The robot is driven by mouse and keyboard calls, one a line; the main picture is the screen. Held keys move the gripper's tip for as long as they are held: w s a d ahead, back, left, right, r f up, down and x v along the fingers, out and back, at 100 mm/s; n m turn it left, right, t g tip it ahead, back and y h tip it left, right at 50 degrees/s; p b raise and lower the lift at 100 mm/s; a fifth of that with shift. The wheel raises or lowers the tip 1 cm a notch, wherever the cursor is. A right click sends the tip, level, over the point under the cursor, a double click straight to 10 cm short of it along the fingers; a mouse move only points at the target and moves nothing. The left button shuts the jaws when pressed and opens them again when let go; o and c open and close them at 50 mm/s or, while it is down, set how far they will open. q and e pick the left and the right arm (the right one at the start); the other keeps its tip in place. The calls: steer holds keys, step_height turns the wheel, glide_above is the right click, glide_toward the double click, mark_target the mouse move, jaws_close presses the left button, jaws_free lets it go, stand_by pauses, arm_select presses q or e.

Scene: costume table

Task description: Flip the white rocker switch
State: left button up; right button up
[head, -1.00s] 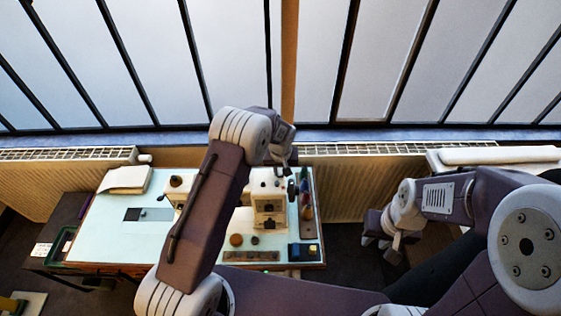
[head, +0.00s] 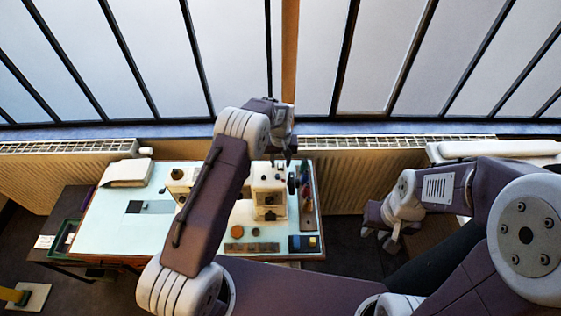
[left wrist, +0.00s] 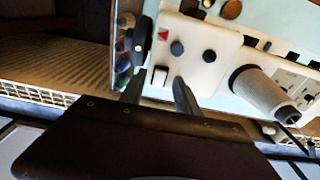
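The white sewing machine (head: 268,183) stands on the pale table. In the left wrist view its white body (left wrist: 205,65) carries dark round knobs and a red triangle mark. The small white rocker switch (left wrist: 160,76) sits in a dark frame near the machine's edge. My left gripper (left wrist: 158,82) is open and empty, with its two dark fingers on either side of the switch in the picture. I cannot tell whether they touch the machine. My left gripper (head: 287,152) is above the machine's right end in the head view. My right gripper (head: 381,236) is apart from the table, seemingly open and empty.
The pale tabletop (head: 110,225) has free room at the left. A tray of coloured spools (head: 306,195) lies right of the machine. A radiator (head: 345,180) and windows stand behind. A white cylinder (left wrist: 262,92) projects from the machine.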

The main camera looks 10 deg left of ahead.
mark_target(281, 167)
arm_select(q)
step_height(281, 167, up, 9)
steer(key=b, duration=0.3)
steer(key=shift+s, duration=0.25)
steer(key=shift+f+b, duration=0.1)
steer(key=shift+b, duration=0.2)
steer(key=s+a+r+b, duration=0.1)
steer(key=s+a+b, duration=0.4)
steer(key=s+b, duration=0.3)
steer(key=s+f+m, duration=0.1)
steer(key=s+f, duration=0.4)
steer(key=s, duration=0.4)
steer(key=s+a+f+m+b, duration=0.1)
steer(key=s+f, duration=0.4)
steer(key=s, duration=0.4)
steer(key=shift+s+a+f, duration=0.15)
steer(key=shift+s+a, duration=0.1)
steer(key=shift+s, duration=0.15)
